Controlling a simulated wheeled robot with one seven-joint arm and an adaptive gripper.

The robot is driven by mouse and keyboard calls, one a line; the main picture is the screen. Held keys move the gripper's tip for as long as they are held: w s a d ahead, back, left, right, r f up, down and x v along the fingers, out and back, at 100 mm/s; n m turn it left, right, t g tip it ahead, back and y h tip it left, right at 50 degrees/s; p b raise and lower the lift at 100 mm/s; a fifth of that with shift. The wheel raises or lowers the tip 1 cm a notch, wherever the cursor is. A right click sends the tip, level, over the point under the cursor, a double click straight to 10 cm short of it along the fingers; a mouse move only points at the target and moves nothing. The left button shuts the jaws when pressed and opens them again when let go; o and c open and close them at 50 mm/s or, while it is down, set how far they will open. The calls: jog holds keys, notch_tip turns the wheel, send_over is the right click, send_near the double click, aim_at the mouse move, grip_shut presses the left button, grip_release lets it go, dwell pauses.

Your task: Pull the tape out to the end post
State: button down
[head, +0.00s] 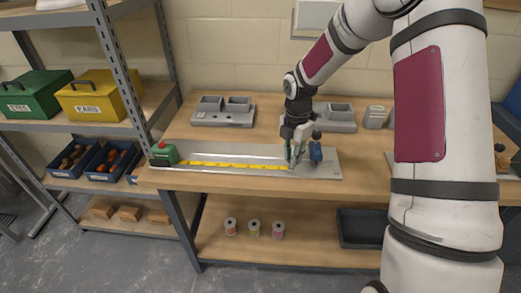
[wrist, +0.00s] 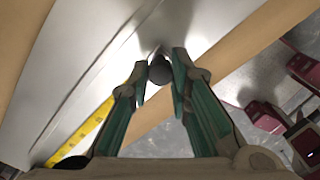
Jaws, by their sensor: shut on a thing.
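The tape case (head: 163,154), green with a red part, sits at the left end of a long pale metal board (head: 240,151). Its yellow tape (head: 235,165) runs out along the board to my gripper (head: 292,160). In the wrist view, the yellow tape (wrist: 82,136) comes in from the lower left. My gripper (wrist: 160,70) is shut on a dark round knob (wrist: 160,72) at the tape's pulled end. A small blue upright piece (head: 315,152), perhaps the end post, stands just right of my gripper. How the knob joins the tape is hidden by the fingers.
Grey trays (head: 223,118) stand at the back of the wooden bench (head: 185,128). Shelves at left hold a green box (head: 35,97) and a yellow box (head: 92,100). Several small spools and a dark bin (head: 360,228) are on the lower shelf.

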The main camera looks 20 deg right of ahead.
jog(key=p, duration=0.3)
send_over(329, 171)
jog(key=c, duration=1.7)
grip_release()
jog(key=shift+w, duration=0.1)
notch_tip(329, 171, up, 12)
